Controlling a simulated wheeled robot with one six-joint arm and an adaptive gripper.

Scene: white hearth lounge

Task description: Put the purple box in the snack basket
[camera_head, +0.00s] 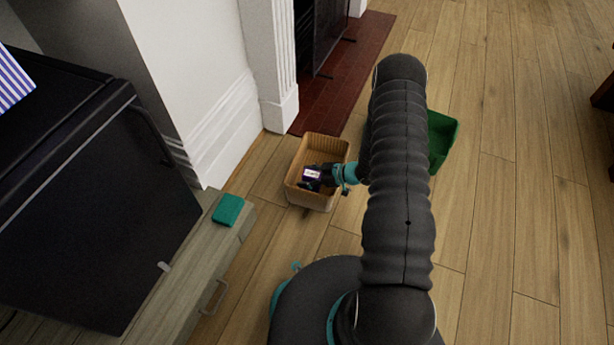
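The purple box (313,173), small with a pale label, shows over the inside of a tan basket (302,200), which looks like the snack basket. My gripper (316,182) reaches in from the right over this basket, its dark fingers around the box. It looks shut on the box, though the fingers are small in this view. I cannot tell whether the box touches the basket floor. My arm hides the area just right of the basket.
A green bin (440,140) stands on the wood floor right of my arm, partly hidden by it. A teal block (228,210) lies on a low wooden cabinet (205,262) at left, beside a large black screen. A white fireplace stands behind.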

